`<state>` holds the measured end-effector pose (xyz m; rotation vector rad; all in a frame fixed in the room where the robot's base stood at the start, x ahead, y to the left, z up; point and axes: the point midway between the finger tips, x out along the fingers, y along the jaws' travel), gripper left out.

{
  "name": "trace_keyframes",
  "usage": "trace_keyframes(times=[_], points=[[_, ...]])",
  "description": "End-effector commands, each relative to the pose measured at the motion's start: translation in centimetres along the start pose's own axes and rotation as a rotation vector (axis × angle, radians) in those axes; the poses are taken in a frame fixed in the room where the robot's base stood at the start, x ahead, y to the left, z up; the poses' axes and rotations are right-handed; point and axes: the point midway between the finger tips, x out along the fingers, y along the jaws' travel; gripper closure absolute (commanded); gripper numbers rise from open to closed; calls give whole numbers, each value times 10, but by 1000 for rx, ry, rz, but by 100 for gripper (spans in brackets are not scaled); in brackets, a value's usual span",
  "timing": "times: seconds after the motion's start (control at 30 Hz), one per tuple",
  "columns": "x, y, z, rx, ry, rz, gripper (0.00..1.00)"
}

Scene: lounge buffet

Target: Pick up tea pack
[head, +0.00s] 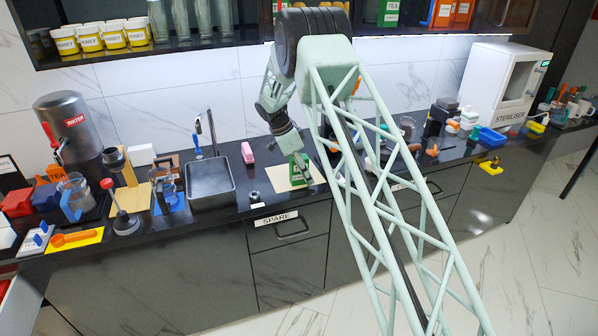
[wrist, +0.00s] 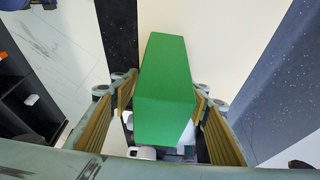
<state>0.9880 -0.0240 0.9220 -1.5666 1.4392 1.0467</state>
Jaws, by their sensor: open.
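The tea pack (head: 290,190) is a green box near the counter's front edge, on a beige board (head: 275,178). My gripper (head: 301,167) is above it in the head view and hides part of it. In the wrist view the green tea pack (wrist: 165,75) lies between the two fingers of my gripper (wrist: 162,88), one finger on each side. The fingers are open, with ribbed yellowish pads. Whether either pad touches the pack I cannot tell.
A SPARE drawer (head: 290,228) is below. Another green TEA pack (head: 388,12) stands on the upper shelf. A white steriliser (head: 505,85) is at the right. Several items crowd both counter ends.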

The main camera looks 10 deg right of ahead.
Motion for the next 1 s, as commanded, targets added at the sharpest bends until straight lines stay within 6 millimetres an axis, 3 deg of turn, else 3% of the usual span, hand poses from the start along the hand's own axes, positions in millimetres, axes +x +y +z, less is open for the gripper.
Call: trace_keyframes(times=[0.17,0.47,1.0], points=[[0,0,0,0,0,0,60],[0,0,0,0,0,0,86],[-9,0,-4,0,0,-1,86]])
